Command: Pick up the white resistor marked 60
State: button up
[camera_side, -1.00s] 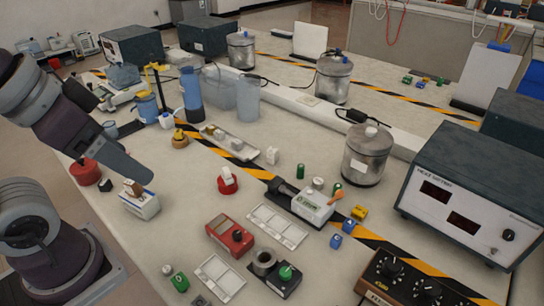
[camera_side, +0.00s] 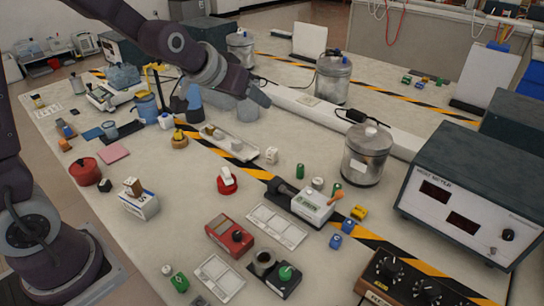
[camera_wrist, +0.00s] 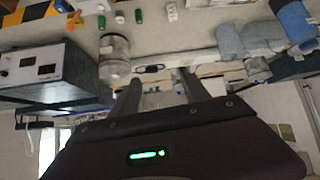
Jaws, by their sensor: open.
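No marking of 60 is legible, so I cannot tell which white piece is the resistor. A small white block with dark marks (camera_side: 271,155) stands on the bench near the striped tape. It also shows at the top of the wrist view (camera_wrist: 171,12). A small white cylinder (camera_side: 317,183) stands to its right, between two green cylinders. Another small white piece (camera_side: 167,270) lies at the front left. My gripper (camera_side: 262,98) is raised above the back of the bench, beyond the white block. In the wrist view my gripper (camera_wrist: 157,78) is open, with nothing between its fingers.
A metal canister (camera_side: 368,157) and a large meter box (camera_side: 470,190) stand to the right. A red base with a white top (camera_side: 227,182) is left of the block. A long white raised strip (camera_side: 300,103) crosses behind. Blue bottles stand near the arm.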

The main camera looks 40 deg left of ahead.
jog(key=w+a+f+t+y, duration=0.15)
jog(key=w+a+f, duration=0.25)
jog(key=w+f, duration=0.6)
jog(key=n+t, duration=0.1)
jog(key=t, duration=0.1)
send_over(270, 156)
jog(key=s+d, duration=0.1)
jog(key=s, duration=0.1)
notch_tip(270, 156, down, 8)
jog(key=f, duration=0.1)
jog(key=shift+y, duration=0.35)
jog(key=f, duration=0.8)
jog(key=shift+w+a+f, duration=0.2)
jog(key=shift+a+f, duration=0.15)
jog(key=shift+a, duration=0.05)
jog(key=shift+w+a+f, duration=0.25)
jog(key=shift+w+f, duration=0.65)
jog(key=shift+w, duration=0.15)
jog(key=shift+w+f, duration=0.15)
jog(key=shift+w, duration=0.2)
grip_shut()
